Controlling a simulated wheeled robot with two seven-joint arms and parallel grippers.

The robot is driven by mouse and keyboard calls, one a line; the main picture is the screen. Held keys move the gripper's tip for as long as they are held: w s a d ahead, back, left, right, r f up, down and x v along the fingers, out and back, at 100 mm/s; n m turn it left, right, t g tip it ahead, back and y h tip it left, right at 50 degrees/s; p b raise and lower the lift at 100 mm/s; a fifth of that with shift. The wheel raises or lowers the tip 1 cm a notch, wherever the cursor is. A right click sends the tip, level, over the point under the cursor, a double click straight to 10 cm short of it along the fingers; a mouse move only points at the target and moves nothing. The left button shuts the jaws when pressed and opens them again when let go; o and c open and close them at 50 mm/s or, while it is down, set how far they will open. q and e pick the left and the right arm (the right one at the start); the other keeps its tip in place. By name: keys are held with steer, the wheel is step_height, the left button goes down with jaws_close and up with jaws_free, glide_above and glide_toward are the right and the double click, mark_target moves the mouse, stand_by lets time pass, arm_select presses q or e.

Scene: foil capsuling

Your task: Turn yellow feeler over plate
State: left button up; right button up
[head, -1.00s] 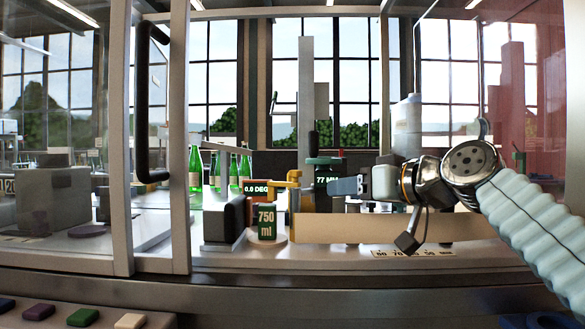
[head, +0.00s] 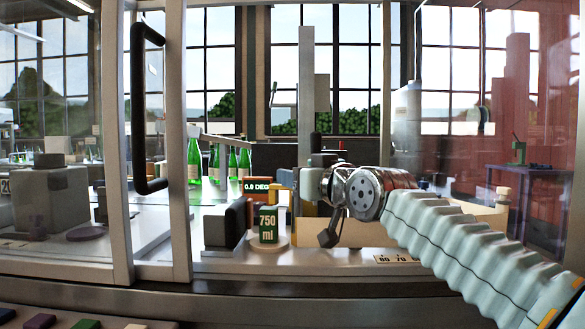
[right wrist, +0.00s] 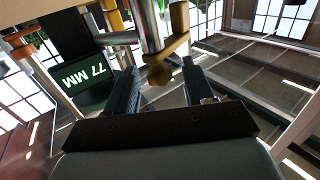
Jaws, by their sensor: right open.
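The yellow feeler (head: 282,187) shows in the head view just left of my right wrist, beside the 0.0 DEG display; part of it is hidden. In the right wrist view the yellow feeler (right wrist: 168,52) is an arm beside a shiny metal post, with a rounded knob at its end. My right gripper (right wrist: 158,88) is open, its two dark fingers on either side of the knob. I cannot tell whether they touch it. A round pale plate (head: 284,244) lies by the green 750 ml block. My left gripper is not in view.
Green bottles (head: 194,162) stand behind at the left. A dark block (head: 225,222) stands left of the 750 ml block (head: 268,225). A door frame with a black handle (head: 140,110) is at the left. The 77 MM display (right wrist: 85,78) is near my right gripper.

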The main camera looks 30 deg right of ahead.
steer(key=w, duration=0.3)
steer(key=shift+p, duration=0.35)
